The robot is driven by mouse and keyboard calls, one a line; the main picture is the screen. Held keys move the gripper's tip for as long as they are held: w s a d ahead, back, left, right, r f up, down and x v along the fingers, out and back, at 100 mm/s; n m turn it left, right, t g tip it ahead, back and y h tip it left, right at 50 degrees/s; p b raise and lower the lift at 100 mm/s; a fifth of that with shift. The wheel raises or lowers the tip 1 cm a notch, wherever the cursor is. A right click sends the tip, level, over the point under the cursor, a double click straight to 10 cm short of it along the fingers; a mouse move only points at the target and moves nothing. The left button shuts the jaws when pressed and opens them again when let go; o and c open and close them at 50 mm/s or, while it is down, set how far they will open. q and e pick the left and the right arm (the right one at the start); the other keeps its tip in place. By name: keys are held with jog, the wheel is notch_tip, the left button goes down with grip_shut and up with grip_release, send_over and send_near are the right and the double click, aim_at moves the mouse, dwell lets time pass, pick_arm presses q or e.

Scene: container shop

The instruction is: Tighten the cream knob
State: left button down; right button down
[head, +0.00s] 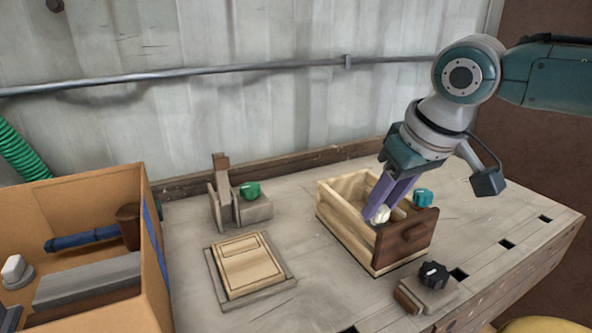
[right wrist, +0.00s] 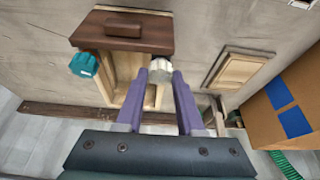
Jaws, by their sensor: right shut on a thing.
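The cream knob (head: 381,214) sits by the near-left end of the dark brown front panel of an open-topped wooden drawer box (head: 343,224). My right gripper (head: 376,205) reaches down to it with its purple fingers and is shut on it. In the right wrist view the cream knob (right wrist: 161,73) shows between the two fingertips of my right gripper (right wrist: 158,80); part of it is hidden by the fingers. My left gripper is not in view.
A teal knob (head: 423,197) is at the panel's other end. A black knob (head: 433,274) on a block is in front. A clamp-like block with a green knob (head: 250,190), a wooden lidded panel (head: 249,265) and a cardboard box (head: 100,308) stand left. Bare bench lies between.

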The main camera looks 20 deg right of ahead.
jog(key=m+p, duration=0.1)
jog(key=m+h+p, duration=0.1)
jog(key=p, duration=0.1)
jog(key=m+p, duration=0.1)
jog(key=p, duration=0.1)
jog(key=shift+a+r, duration=0.25)
jog(key=shift+r, duration=0.1)
jog(key=shift+f+m+h+p, duration=0.15)
jog(key=shift+m+h+p, duration=0.35)
jog(key=shift+m+p, duration=0.55)
jog(key=shift+a+f+m+g+h, duration=0.1)
jog(key=shift+m+g+h, duration=0.25)
jog(key=shift+m, duration=0.6)
jog(key=m, duration=0.2)
jog(key=shift+f+m+g+h+p, duration=0.1)
jog(key=shift+m+g+h+p, duration=0.2)
jog(key=shift+g+h+p, duration=0.05)
jog(key=shift+w+m+g+h+b, duration=0.15)
jog(key=shift+m+g+h+b, duration=0.3)
jog(key=shift+m, duration=1.15)
jog(key=c, duration=0.5)
grip_release()
